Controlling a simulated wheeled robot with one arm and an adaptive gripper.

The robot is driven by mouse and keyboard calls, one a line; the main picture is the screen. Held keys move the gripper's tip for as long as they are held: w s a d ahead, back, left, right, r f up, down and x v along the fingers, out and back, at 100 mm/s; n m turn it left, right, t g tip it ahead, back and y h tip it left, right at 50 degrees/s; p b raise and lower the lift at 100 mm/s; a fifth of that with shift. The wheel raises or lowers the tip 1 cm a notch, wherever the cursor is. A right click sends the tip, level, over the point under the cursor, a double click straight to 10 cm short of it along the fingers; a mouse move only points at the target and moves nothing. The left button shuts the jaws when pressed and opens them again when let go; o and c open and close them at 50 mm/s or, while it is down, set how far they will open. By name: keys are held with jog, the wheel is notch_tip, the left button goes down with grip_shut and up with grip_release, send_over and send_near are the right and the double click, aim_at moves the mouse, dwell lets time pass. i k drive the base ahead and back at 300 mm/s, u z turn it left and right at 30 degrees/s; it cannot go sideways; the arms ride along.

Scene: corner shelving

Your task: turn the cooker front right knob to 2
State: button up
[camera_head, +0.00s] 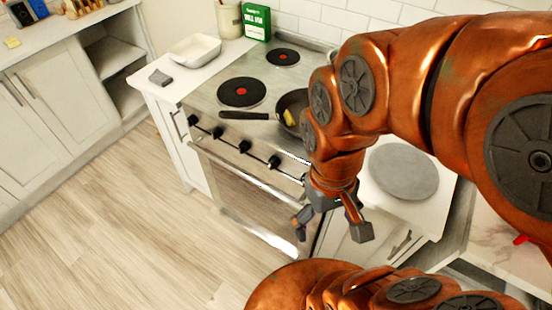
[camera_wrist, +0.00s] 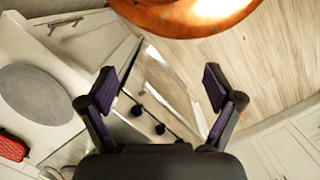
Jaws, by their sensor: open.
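The cooker (camera_head: 215,100) has a row of several black knobs along its front. The rightmost knob I can see in the head view (camera_head: 274,161) is near my arm; whether another is hidden behind the arm I cannot tell. In the wrist view a black knob (camera_wrist: 136,110) shows between my fingers, with others to its right. I cannot read any knob's setting. My gripper (camera_head: 330,230) is open and empty, in front of the cooker's right end, apart from the knobs. Its two spread fingers also show in the wrist view (camera_wrist: 160,84).
A frying pan (camera_head: 285,118) with yellow food sits on the hob, its handle pointing left. A round grey board (camera_head: 402,171) lies on the counter right of the cooker. A metal oven handle (camera_head: 258,232) juts out at the front. The wooden floor (camera_head: 110,230) to the left is clear.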

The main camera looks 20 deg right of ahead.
aim_at(274, 162)
jog(key=z, duration=0.85)
jog(key=k, duration=1.25)
jog(key=u, duration=1.55)
jog(key=i, duration=0.5)
